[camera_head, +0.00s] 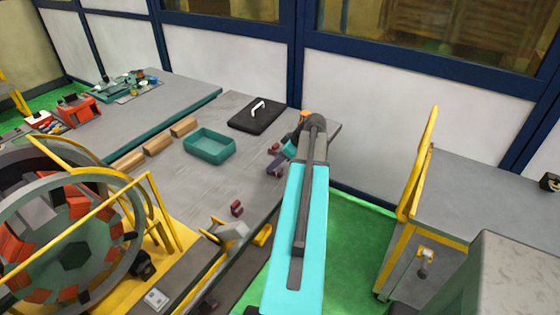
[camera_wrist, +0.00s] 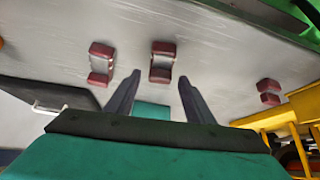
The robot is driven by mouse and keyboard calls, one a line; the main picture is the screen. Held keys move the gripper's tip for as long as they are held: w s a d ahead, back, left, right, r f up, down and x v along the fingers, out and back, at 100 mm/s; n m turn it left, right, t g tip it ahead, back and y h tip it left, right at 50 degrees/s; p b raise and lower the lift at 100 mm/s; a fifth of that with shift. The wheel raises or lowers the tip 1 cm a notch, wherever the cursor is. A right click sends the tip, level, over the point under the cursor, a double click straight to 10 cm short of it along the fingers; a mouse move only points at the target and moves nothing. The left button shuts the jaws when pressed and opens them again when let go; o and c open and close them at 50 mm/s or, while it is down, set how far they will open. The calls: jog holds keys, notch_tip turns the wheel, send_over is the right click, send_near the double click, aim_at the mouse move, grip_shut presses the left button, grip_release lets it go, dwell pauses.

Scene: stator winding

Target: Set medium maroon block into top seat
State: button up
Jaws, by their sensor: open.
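Three maroon blocks with grey middles lie on the grey table. In the wrist view one is at left (camera_wrist: 101,63), one in the middle (camera_wrist: 162,62) and a smaller-looking one at right (camera_wrist: 268,92). The middle one looks medium in size, but I cannot be sure. My gripper (camera_wrist: 160,78) is open and empty, its fingertips pointing toward the middle block, which shows between and beyond them. In the head view my arm partly hides this area; a block (camera_head: 237,209) lies nearer. The round stator (camera_head: 75,255) stands at left with red segments; its top seat is not clear.
A teal tray (camera_head: 209,157), a black board with a white handle (camera_head: 250,125) and several tan blocks (camera_head: 158,145) lie on the table. Yellow rails (camera_head: 100,235) surround the stator. A grey bench (camera_head: 480,205) stands at right. Green floor lies between.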

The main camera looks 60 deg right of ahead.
jog(key=shift+b+x, duration=0.95)
jog(key=shift+x, duration=0.65)
grip_shut()
jog(key=shift+r, duration=0.1)
jog(key=shift+r+p, duration=0.9)
jog(key=shift+r, duration=2)
jog(key=shift+a, duration=0.15)
